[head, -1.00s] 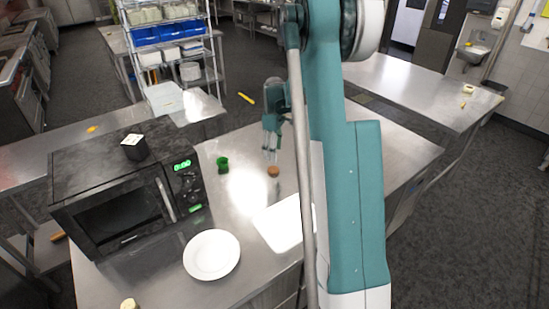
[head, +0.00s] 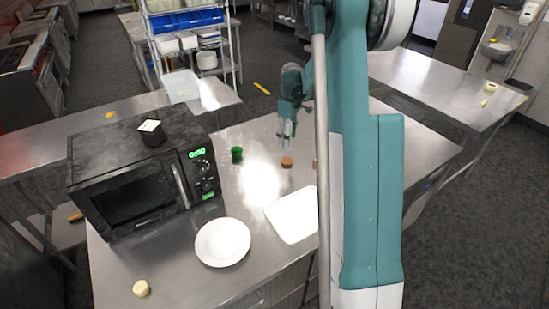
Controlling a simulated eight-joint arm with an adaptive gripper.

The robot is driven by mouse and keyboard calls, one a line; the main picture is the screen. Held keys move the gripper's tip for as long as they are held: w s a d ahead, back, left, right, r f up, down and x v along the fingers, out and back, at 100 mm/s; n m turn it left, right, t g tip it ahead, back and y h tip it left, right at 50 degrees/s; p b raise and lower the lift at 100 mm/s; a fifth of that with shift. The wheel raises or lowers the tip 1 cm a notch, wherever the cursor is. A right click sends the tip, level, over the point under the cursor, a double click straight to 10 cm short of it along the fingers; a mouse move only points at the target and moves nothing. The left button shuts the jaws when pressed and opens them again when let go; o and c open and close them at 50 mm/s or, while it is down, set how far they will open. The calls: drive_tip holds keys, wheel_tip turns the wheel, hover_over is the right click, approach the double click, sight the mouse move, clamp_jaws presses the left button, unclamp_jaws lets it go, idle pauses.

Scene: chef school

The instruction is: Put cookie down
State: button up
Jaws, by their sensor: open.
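A small round brown thing (head: 287,162), which looks like the cookie, rests on the steel table (head: 262,215) to the right of the green cup. My gripper (head: 286,146) is above it in the picture, with its fingers pointing down, apart and empty. A small gap shows between the fingertips and the cookie. A second brown thing (head: 315,163) shows just to the right, mostly hidden by my arm.
A white plate (head: 222,243), white board (head: 292,214), green cup (head: 237,154) and pale yellow piece (head: 141,288) are on the table. Bare steel surrounds the cookie.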

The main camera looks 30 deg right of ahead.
drive_tip(key=s+a+r+m+t, duration=0.1)
drive_tip(key=s+a+r+t, duration=0.1)
drive_tip(key=s+a+r, duration=0.65)
drive_tip(key=s+a+r+m+t, duration=0.15)
drive_tip(key=s+a+r, duration=0.35)
drive_tip(key=a+r, duration=0.7)
drive_tip(key=s+a+f+m+t, duration=0.1)
drive_tip(key=s+a+t, duration=0.1)
drive_tip(key=s+a, duration=0.6)
drive_tip(key=s+a+f+m+t, duration=0.1)
drive_tip(key=s+a+m, duration=0.1)
drive_tip(key=s+a, duration=0.7)
drive_tip(key=s, duration=0.5)
drive_tip(key=shift+s+f+t, duration=0.15)
drive_tip(key=shift+f+t, duration=0.15)
drive_tip(key=shift+t, duration=0.05)
